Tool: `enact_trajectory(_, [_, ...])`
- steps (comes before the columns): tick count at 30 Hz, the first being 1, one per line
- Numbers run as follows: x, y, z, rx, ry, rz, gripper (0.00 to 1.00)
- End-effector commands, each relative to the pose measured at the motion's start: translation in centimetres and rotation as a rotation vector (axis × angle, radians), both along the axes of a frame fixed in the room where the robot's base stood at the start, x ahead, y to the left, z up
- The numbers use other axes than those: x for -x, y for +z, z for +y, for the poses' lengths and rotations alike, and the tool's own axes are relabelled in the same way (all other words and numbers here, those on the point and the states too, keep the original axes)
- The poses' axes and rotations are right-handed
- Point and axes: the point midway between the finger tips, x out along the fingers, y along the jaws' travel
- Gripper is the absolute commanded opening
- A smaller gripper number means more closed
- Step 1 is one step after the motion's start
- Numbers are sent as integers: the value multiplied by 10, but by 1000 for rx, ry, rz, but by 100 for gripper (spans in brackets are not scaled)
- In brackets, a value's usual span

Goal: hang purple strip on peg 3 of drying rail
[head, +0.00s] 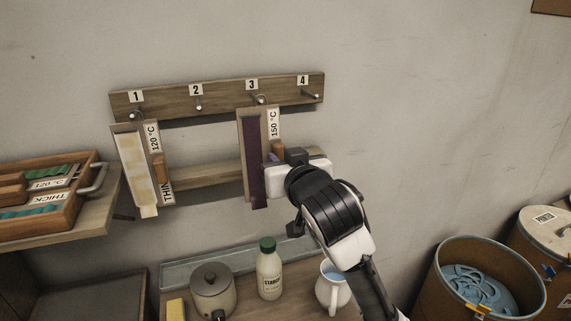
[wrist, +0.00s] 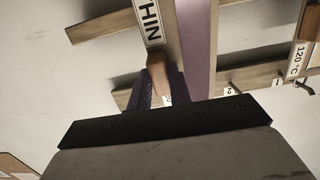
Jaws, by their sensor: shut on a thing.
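The drying rail (head: 222,96) is a wooden board on the wall with pegs numbered 1 to 4. The purple strip (head: 254,160) lies along a wooden holder labelled 150 °C and hangs upright below peg 3 (head: 260,99). The holder's top is at the peg, but I cannot tell whether it is hooked on. My gripper (head: 276,159) is at the holder's right side, shut on its brown handle (wrist: 158,76). The purple strip also shows in the wrist view (wrist: 199,45), with a THIN label beside it. The gripper hides part of the holder.
A pale strip (head: 140,165) on a 120 °C holder hangs at peg 1. Pegs 2 (head: 198,106) and 4 (head: 314,95) are bare. Below stand a lidded pot (head: 212,292), a starch bottle (head: 269,275) and a white jug (head: 332,290). A wooden tray (head: 50,218) is at left.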

Motion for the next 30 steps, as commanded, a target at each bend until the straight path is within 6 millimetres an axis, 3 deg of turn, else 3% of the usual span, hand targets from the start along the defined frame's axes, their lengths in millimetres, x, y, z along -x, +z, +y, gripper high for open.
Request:
enact_trajectory(13, [-23, -4, 7, -1, -1, 0, 3])
enact_trajectory(30, [-24, -8, 8, 0, 0, -1, 3])
